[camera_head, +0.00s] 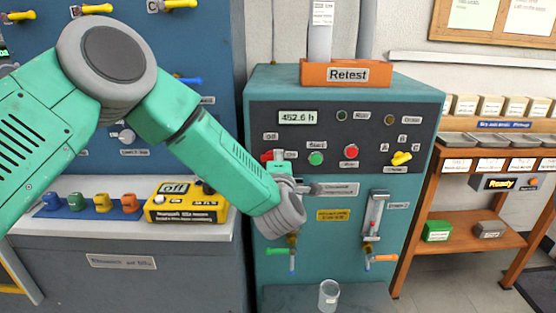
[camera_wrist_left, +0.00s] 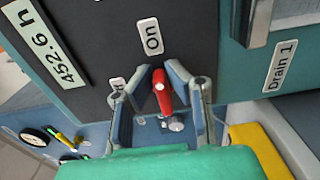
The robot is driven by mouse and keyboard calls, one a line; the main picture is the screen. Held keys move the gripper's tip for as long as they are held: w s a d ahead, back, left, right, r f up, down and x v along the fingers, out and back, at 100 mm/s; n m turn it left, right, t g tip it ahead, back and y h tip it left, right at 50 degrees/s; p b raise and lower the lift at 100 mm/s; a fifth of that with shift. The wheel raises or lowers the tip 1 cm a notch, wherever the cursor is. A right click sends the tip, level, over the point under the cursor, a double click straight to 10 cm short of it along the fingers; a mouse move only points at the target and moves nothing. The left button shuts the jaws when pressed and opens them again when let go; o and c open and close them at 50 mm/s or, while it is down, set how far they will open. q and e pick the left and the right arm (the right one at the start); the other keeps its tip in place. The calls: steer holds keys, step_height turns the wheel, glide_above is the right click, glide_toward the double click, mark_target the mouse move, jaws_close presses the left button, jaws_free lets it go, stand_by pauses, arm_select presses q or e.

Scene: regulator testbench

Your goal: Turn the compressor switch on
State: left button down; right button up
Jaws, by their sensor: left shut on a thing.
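The compressor switch is a red lever (camera_head: 266,156) at the left of the dark control panel, beside its "Off" and "On" labels. My left gripper (camera_head: 281,163) reaches it from the front, and its wrist hides part of the panel below. In the wrist view the red lever (camera_wrist_left: 163,92) stands between the blue-grey fingers of my left gripper (camera_wrist_left: 163,78), which is shut on it. There the lever points up towards the "on" label (camera_wrist_left: 152,37). Another label, partly hidden, is beside the left finger. My right gripper is in neither view.
Green (camera_head: 316,158) and red (camera_head: 351,152) buttons and a yellow selector (camera_head: 401,158) sit right of the lever. A clear cup (camera_head: 328,295) stands below.

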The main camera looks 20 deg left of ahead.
arm_select(q)
steer(key=c, duration=1.6)
jaws_free()
steer(key=shift+d+f, duration=0.15)
steer(key=shift+f, duration=0.2)
steer(key=shift+r, duration=0.1)
steer(key=v, duration=1.2)
